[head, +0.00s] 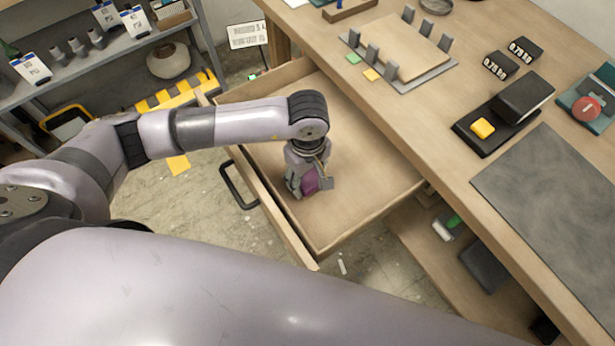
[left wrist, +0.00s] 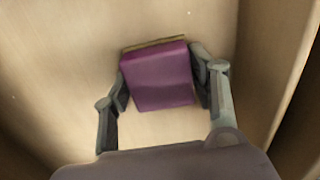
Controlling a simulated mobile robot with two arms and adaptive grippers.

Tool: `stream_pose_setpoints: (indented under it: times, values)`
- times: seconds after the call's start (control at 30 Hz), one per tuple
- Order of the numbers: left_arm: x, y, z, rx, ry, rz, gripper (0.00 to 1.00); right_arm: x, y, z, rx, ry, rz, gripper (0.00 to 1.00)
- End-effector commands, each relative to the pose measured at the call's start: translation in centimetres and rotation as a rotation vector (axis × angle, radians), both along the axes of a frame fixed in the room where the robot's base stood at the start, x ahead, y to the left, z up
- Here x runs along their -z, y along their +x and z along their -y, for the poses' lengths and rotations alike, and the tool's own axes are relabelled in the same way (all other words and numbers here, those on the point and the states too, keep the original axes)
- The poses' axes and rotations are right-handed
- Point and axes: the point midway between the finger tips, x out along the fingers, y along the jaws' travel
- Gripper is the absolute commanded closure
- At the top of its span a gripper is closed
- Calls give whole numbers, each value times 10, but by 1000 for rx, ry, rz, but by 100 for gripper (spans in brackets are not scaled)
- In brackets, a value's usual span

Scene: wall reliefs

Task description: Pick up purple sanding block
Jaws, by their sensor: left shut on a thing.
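The purple sanding block (left wrist: 160,78) is between the two fingers of my left gripper (left wrist: 163,85) in the left wrist view. A thin yellowish-brown layer shows along its far edge. In the head view, part of the block (head: 310,182) shows at my left gripper (head: 310,186), inside the open wooden drawer (head: 370,185). The gripper is shut on the block. The fingers hide part of it. I cannot tell whether the block touches the drawer floor. My right gripper is not in view.
The drawer's front wall with a black handle (head: 239,178) stands left of the gripper. The workbench (head: 440,120) lies to the right, with a black stand (head: 503,115) and a grey mat (head: 555,190). A shelf (head: 95,60) stands at the upper left. The drawer floor around the gripper looks clear.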

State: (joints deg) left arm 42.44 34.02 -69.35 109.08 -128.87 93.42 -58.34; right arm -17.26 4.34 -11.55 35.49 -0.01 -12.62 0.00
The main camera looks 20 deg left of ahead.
Motion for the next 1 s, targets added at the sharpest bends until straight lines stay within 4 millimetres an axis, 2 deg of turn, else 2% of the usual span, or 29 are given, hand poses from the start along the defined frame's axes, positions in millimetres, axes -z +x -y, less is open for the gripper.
stream_pose_setpoints:
  times: [0.17,0.43,0.57,0.77,0.87,1.0]
  values:
    - [0,0,0,0,0,0,77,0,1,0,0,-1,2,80]
    - [-1,0,0,0,-1,1,78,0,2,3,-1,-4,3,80]
    - [-8,1,0,0,0,2,78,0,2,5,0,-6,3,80]
    - [-38,2,0,1,-2,7,78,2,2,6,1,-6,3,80]
    - [-63,2,0,3,-1,9,78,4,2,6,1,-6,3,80]
    - [-106,3,1,2,-2,10,78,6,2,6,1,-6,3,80]
